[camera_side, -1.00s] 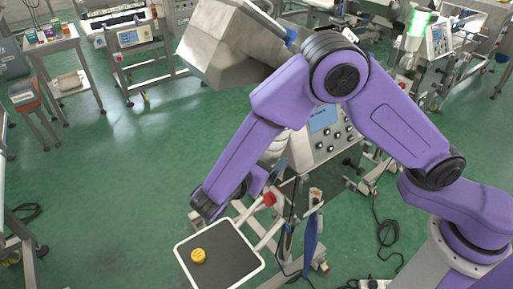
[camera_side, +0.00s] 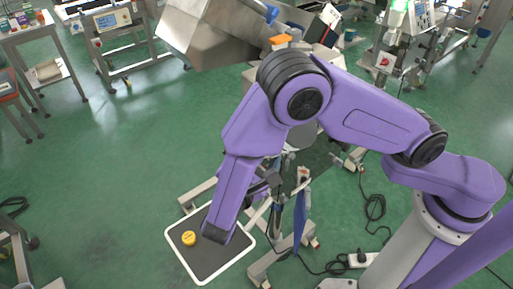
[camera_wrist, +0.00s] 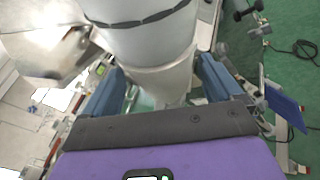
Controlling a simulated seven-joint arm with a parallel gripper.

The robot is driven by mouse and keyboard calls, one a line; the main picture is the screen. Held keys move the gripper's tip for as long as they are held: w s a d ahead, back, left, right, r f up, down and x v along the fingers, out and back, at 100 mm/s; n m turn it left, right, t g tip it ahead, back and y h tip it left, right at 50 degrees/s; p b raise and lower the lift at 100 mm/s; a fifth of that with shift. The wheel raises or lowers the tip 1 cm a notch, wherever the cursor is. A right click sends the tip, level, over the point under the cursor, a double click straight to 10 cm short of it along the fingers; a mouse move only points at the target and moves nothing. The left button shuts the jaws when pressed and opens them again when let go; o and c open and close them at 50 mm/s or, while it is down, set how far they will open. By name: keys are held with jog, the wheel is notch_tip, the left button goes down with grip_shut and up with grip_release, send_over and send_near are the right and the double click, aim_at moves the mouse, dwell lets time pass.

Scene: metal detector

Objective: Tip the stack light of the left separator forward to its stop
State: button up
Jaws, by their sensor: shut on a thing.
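In the wrist view, the two blue-grey fingers of my gripper (camera_wrist: 160,88) stand on either side of a pale grey-white cylinder, the stack light (camera_wrist: 152,45), and are shut on it. Dark bands cross its upper part. Its lean cannot be told for certain. In the side view my purple arm hides the gripper and nearly all of this light. The separator it belongs to stands behind my arm; its large metal hopper (camera_side: 205,40) shows at the upper middle.
Another machine's stack light (camera_side: 397,14) glows green at the upper right. Cables (camera_side: 372,208) lie on the green floor. Open floor (camera_side: 110,150) is at left.

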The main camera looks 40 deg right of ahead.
jog(key=shift+s+f, duration=0.15)
jog(key=shift+f, duration=0.05)
jog(key=o, duration=1.2)
jog(key=shift+c, duration=0.2)
jog(key=v, duration=1.7)
jog(key=shift+a+r, duration=0.15)
jog(key=shift+r, duration=0.05)
jog(key=shift+s, duration=0.1)
jog(key=s+d+r+m+g, duration=0.2)
jog(key=s+d+r+g, duration=0.25)
jog(key=d+r, duration=0.55)
jog(key=d+r+m+g+y, duration=0.35)
jog(key=d+m+g, duration=0.45)
jog(key=d, duration=0.6)
jog(key=s+d+f+n+t+y, duration=0.3)
jog(key=s+d+f+n+y, duration=0.2)
jog(key=d+f+y, duration=0.3)
jog(key=y, duration=0.4)
jog(key=shift+s+n+t, duration=0.3)
jog(key=shift+n+t, duration=0.05)
jog(key=shift+n, duration=0.05)
